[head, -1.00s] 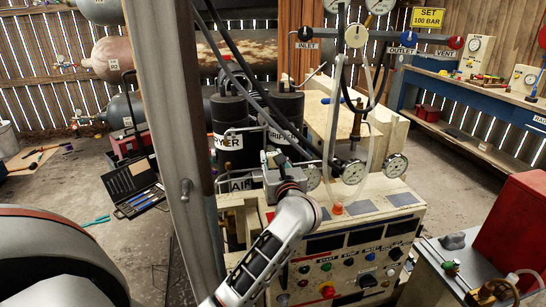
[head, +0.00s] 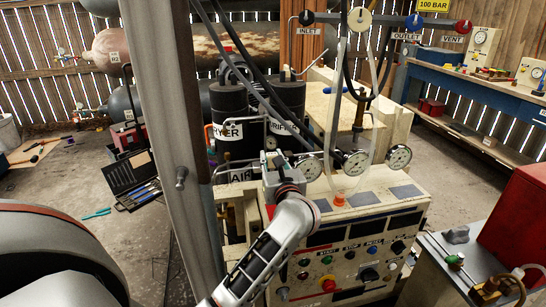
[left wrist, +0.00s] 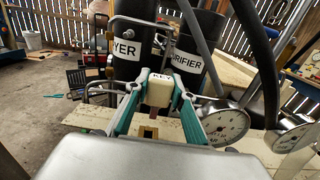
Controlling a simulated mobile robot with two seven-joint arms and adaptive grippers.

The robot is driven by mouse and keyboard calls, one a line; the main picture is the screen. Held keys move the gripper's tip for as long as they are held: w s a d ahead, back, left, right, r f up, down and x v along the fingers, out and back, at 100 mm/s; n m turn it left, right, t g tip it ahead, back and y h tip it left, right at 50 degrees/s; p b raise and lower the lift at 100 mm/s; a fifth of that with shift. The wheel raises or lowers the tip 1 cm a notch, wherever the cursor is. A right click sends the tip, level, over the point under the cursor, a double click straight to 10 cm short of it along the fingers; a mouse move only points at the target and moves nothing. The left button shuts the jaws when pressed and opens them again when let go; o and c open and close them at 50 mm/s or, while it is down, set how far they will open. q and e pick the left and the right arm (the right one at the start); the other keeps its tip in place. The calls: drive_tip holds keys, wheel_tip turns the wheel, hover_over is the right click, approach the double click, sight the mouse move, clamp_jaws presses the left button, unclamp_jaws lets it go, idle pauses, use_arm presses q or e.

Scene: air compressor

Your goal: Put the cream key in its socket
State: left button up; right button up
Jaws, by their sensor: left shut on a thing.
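The cream key (left wrist: 158,91), a small block marked KEY with a dark reddish shaft below, is in the left wrist view between two teal fingers. My left gripper (left wrist: 155,92) is shut on it. In the head view my left gripper (head: 270,163) is above the left end of the compressor's control panel (head: 345,235), in front of the black cylinders. The key is too small to make out surely there. In the left wrist view the shaft points down over a cream surface (left wrist: 95,117). My right gripper is not in view.
Black dryer (head: 230,112) and purifier (head: 288,100) cylinders stand behind the gripper. Pressure gauges (head: 356,163) and hoses are close on its right. A metal post (head: 170,130) rises on the left. A red box (head: 515,225) stands at the right.

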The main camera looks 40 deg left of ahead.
sight(273, 169)
use_arm(q)
drive_tip(key=shift+f, duration=0.6)
drive_tip(key=shift+f+b, duration=0.7)
drive_tip(key=shift+f, duration=0.4)
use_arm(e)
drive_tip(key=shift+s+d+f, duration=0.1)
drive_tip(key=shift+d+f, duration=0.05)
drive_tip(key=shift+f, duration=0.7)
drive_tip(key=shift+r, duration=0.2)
use_arm(q)
drive_tip(key=shift+f+b, duration=0.8)
drive_tip(key=shift+f, duration=0.4)
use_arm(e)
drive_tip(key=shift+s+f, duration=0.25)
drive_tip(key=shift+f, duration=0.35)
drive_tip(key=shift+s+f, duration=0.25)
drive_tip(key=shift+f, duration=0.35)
use_arm(q)
drive_tip(key=shift+f, duration=0.45)
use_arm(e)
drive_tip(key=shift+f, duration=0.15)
use_arm(q)
drive_tip(key=o, duration=1.2)
